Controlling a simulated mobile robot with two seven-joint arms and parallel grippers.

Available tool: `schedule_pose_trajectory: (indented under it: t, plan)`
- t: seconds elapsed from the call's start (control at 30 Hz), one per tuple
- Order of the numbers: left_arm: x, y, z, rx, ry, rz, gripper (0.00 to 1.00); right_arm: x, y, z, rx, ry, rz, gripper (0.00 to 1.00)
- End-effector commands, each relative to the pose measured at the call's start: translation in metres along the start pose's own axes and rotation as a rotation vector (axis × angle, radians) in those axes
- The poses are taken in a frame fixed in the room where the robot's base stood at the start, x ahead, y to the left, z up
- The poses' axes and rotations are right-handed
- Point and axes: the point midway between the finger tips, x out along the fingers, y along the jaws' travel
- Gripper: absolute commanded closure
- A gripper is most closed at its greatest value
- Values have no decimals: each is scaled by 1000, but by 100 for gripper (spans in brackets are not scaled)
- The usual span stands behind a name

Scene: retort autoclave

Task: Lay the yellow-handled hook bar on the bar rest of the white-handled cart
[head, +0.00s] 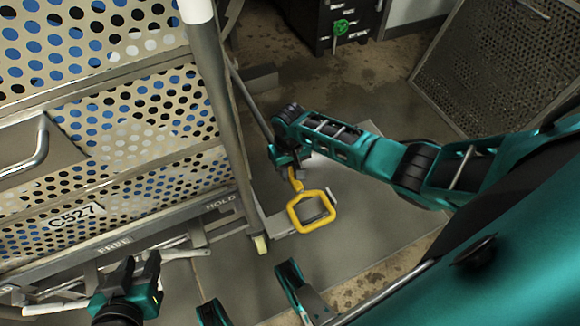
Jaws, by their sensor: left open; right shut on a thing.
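The hook bar shows its yellow loop handle (292,218) near the middle of the head view. A thin grey shaft (252,108) runs from near my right gripper up and left, behind the cart's post. My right gripper (288,164) is shut on the bar just above the yellow loop. The cart at left has an upright grey post (216,95) with a white top (195,10). I cannot make out its bar rest for certain. My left gripper (138,272) is open and empty, low in front of the cart's lower rail.
Perforated crates (110,95) holding blue and white things fill the left. A lower rail (160,230) reads FREE and HOLD. A perforated panel (500,65) stands at upper right. A dark cabinet with a green knob (341,27) is at the back. Wet floor lies between.

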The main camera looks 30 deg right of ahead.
Motion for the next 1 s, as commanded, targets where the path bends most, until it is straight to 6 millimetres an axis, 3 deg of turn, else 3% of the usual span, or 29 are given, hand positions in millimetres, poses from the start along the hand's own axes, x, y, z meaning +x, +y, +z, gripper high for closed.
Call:
schedule_pose_trajectory:
  t: [1.0]
  plan:
    - [4,2,-1,-5,10,3,57,10,-1,-2,0,4,-2,100]
